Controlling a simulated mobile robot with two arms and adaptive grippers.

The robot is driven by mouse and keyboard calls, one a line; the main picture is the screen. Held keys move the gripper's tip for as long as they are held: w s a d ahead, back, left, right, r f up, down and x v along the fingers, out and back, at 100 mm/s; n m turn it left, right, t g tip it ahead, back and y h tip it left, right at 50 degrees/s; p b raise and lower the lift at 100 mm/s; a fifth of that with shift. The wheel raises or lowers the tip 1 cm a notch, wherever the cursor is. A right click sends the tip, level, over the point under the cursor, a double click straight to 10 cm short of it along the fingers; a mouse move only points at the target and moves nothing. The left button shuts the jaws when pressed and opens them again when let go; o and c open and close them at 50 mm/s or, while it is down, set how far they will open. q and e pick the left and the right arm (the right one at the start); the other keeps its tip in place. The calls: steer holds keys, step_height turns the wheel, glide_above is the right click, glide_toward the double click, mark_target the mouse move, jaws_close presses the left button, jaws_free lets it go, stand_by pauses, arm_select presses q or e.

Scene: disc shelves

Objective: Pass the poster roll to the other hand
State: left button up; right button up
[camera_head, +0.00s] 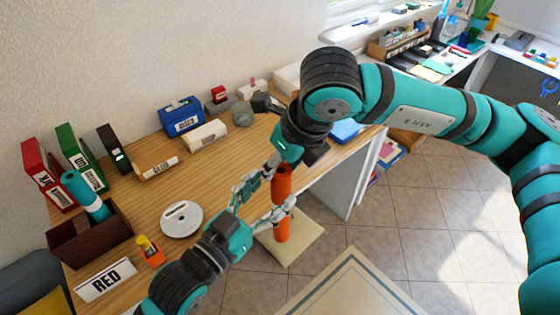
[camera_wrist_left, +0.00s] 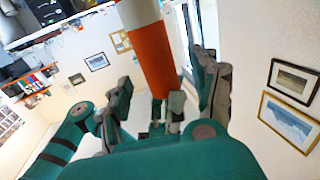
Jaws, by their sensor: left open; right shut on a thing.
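The orange poster roll (camera_head: 283,186) hangs upright in front of the table's front edge. My right gripper (camera_head: 284,165) comes down from above and is shut on the roll's upper part. My left gripper (camera_head: 275,192) reaches in from the lower left. Its fingers are open, one on each side of the roll, below the right gripper. In the left wrist view the roll (camera_wrist_left: 154,58) stands between the open left fingers (camera_wrist_left: 166,98), with a pale section near the top edge. I cannot tell whether the left fingers touch it.
Tiled floor (camera_head: 420,215) lies open at right.

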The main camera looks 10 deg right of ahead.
arm_select(q)
steer(key=v, duration=0.7)
steer(key=w+a+f+n+g+y, duration=0.1)
steer(key=w+f+n+y, duration=0.1)
steer(key=f, duration=0.8)
steer(key=w+a+f+n+g+y, duration=0.2)
steer(key=f+y, duration=0.1)
steer(key=f, duration=0.7)
steer(key=w+a+f+n+g+y, duration=0.1)
steer(key=w+f+n+y, duration=0.1)
steer(key=f, duration=0.8)
steer(key=s+a+f+g+y, duration=0.15)
steer(key=s+a+f, duration=0.3)
steer(key=f, duration=0.55)
steer(key=s+a+f+g+y, duration=0.15)
steer(key=s+a+f, duration=0.3)
steer(key=f, duration=0.55)
steer(key=s+a+f+g, duration=0.1)
steer(key=s+f, duration=0.3)
steer(key=s, duration=0.4)
steer(key=s+a+f+g+y, duration=0.1)
steer(key=s+a+f, duration=0.3)
steer(key=s, duration=0.5)
steer(key=s+a+f+g+y, duration=0.1)
steer(key=s+a+f+g, duration=0.1)
steer(key=s+f, duration=0.3)
steer(key=s+g, duration=0.1)
steer(key=s, duration=0.3)
steer(key=shift+a, duration=0.3)
steer(key=shift+f, duration=0.1)
